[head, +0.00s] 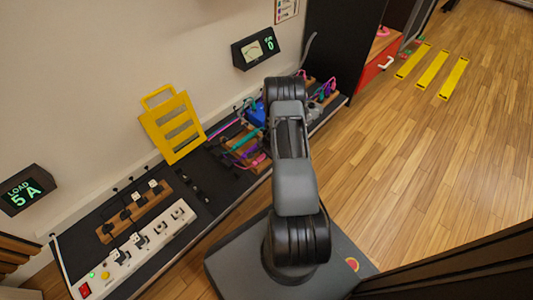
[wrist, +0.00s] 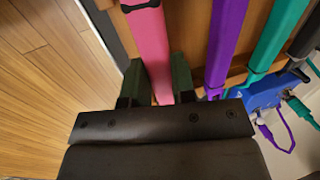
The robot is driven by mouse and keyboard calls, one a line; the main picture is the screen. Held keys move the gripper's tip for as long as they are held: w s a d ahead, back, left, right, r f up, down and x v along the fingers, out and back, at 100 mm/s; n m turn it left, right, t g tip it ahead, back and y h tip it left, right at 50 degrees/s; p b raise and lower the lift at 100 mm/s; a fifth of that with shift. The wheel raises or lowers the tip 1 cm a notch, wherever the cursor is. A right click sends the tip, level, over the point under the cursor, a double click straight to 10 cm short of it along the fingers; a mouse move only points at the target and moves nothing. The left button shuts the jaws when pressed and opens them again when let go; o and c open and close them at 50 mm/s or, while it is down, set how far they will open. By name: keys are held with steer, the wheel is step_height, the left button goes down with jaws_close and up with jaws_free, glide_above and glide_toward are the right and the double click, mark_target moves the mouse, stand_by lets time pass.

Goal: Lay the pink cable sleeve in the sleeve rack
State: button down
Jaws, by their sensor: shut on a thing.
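The pink cable sleeve (wrist: 149,45) runs up the wrist view between the two fingers of my gripper (wrist: 157,80), which is shut on it. The wooden sleeve rack (wrist: 198,45) shows beside and behind the sleeve. A purple sleeve (wrist: 224,40) and a teal sleeve (wrist: 278,35) lie across the rack to the right, roughly parallel to the pink one. I cannot tell whether the pink sleeve touches the rack. In the head view a pink end (head: 258,160) shows beside my arm at the rack (head: 237,162); my gripper is hidden there.
A blue box (wrist: 262,92) with teal and purple plugs is right of the rack. On the dark bench stand a yellow slotted panel (head: 173,128), a wooden block with plugs (head: 133,210) and a white power strip (head: 150,240).

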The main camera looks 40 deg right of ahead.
steer(key=shift+f, duration=0.1)
stand_by(0.3)
steer(key=c, duration=0.9)
jaws_free()
steer(key=shift+o, duration=0.2)
steer(key=p+v, duration=0.6)
steer(key=v, duration=0.7)
steer(key=shift+r, duration=0.35)
steer(key=shift+s+d, duration=0.1)
steer(key=a+r+n+p, duration=0.3)
steer(key=a+r+p, duration=0.25)
steer(key=r, duration=0.75)
steer(key=a+r+n+y+p, duration=0.15)
steer(key=a+r+p, duration=0.4)
steer(key=r, duration=0.75)
steer(key=a+r+n+h+p, duration=0.1)
steer(key=a+r+n+p, duration=0.25)
steer(key=r+p, duration=0.7)
steer(key=s+a+r+n+p, duration=0.2)
steer(key=s+a+r+p, duration=0.1)
steer(key=r, duration=0.7)
steer(key=s+a+r+n+p, duration=0.3)
steer(key=s+r+p, duration=0.3)
steer(key=r, duration=0.5)
steer(key=s+a+r+n+p, duration=0.3)
steer(key=s+r+p, duration=0.2)
steer(key=r, duration=0.6)
steer(key=shift+a+t+h+p, duration=0.2)
steer(key=shift+t+h+p, duration=0.2)
steer(key=shift+h+p, duration=0.1)
